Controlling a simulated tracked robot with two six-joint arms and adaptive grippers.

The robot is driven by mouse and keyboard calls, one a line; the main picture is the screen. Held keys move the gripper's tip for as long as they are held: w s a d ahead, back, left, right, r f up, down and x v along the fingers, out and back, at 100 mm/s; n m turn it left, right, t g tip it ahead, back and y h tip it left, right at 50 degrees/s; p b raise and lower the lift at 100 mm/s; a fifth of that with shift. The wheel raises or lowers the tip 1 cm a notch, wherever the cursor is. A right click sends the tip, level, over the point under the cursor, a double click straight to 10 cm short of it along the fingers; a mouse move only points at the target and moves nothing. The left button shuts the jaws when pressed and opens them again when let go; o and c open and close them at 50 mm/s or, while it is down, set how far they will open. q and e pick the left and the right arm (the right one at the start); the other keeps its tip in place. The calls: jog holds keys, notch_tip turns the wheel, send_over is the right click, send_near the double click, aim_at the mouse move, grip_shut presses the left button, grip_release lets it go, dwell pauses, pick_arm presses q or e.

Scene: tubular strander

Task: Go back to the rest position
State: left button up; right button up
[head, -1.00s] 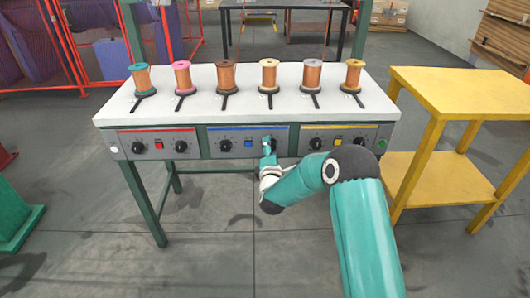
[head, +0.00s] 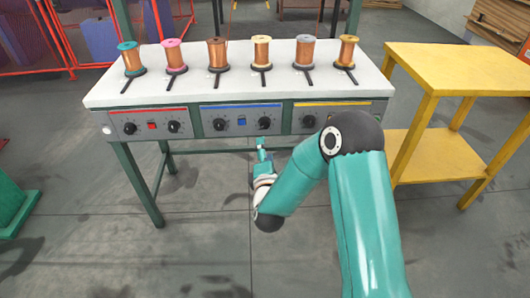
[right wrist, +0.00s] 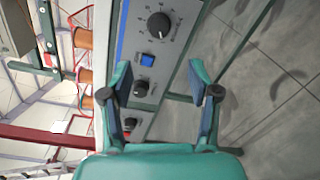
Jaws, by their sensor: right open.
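My right gripper (head: 261,148) is below and in front of the control panel (head: 190,124) of the white-topped bench, apart from it. In the right wrist view my right gripper (right wrist: 165,95) has its fingers spread, with nothing between them. The panel shows there with a blue button (right wrist: 147,60) and several black knobs (right wrist: 158,25). In the head view the panel has red, blue and yellow stripes; the right arm hides part of the yellow section. My left gripper is out of view.
Several copper spools (head: 219,55) stand in a row on the white bench top (head: 190,88). A yellow table (head: 455,68) stands close on the right. A red fence (head: 80,50) is at the back left. Grey floor (head: 210,225) is open in front of the bench.

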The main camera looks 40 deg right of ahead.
jog(key=shift+f, duration=0.1)
dwell(0.4)
jog(key=s+a+f+g+y, duration=0.35)
jog(key=a+f+y, duration=0.4)
jog(key=f, duration=0.65)
jog(key=s+a+f+m+g+y, duration=0.6)
jog(key=s+a+f+m, duration=0.4)
jog(key=s+a+f, duration=0.5)
jog(key=s+a+r+m+g, duration=0.1)
jog(key=s+r+m+g, duration=0.1)
jog(key=s+m+g, duration=0.45)
notch_tip(320, 180, up, 23)
jog(key=s+t+p, duration=0.1)
jog(key=p, duration=2.2)
jog(key=shift+s+a+f+m+t, duration=0.2)
jog(key=shift+s+m+t, duration=0.15)
jog(key=shift+m+t, duration=0.1)
